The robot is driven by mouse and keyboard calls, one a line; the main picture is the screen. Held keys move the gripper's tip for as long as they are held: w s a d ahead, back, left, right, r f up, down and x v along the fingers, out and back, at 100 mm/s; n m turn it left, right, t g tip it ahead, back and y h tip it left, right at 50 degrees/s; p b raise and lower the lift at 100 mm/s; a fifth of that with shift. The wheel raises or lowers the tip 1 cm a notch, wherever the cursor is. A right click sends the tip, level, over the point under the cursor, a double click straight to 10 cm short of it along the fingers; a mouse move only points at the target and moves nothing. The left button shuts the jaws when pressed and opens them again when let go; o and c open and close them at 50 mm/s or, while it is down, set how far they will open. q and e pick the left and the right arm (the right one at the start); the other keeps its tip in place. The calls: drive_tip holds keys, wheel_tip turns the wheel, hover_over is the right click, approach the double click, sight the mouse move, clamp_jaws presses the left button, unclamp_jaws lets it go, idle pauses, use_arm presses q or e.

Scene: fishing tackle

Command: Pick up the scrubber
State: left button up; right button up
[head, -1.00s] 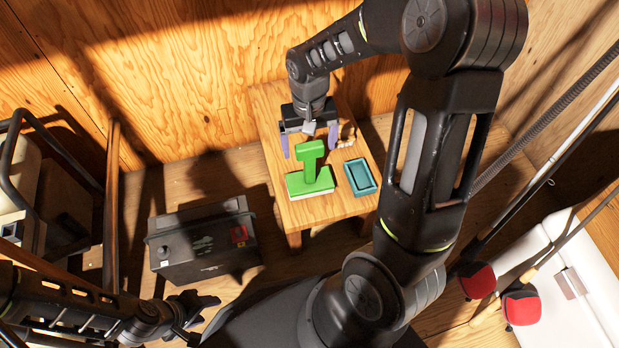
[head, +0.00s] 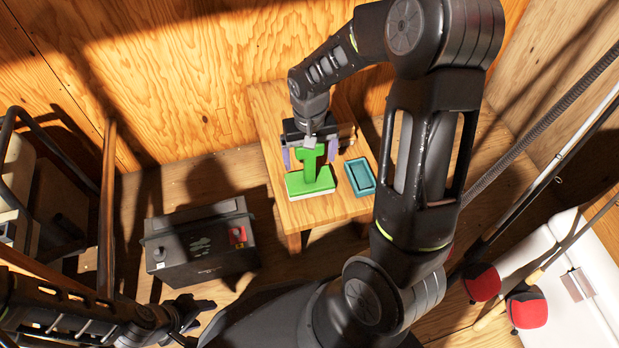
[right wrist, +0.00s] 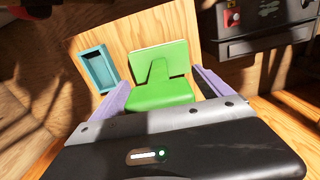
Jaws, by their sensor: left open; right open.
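The green scrubber (head: 311,178) sits on the small wooden table (head: 347,206), its handle standing up from a flat base with a pale underside. My right gripper (head: 310,160) is open at the scrubber, with one purple finger on either side of the handle's top. In the right wrist view the scrubber (right wrist: 161,84) lies between the two fingers, and gaps show beside it. I cannot tell how far down the fingers reach. My left gripper (head: 196,312) is open and empty at the lower left, away from the table.
A teal tray (head: 348,181) sits on the table just right of the scrubber; it also shows in the right wrist view (right wrist: 84,68). A black battery (head: 200,245) stands on the floor left of the table. Red-ended items (head: 527,310) are at the lower right.

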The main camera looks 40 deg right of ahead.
idle(0.4)
clamp_jaws()
idle(0.9)
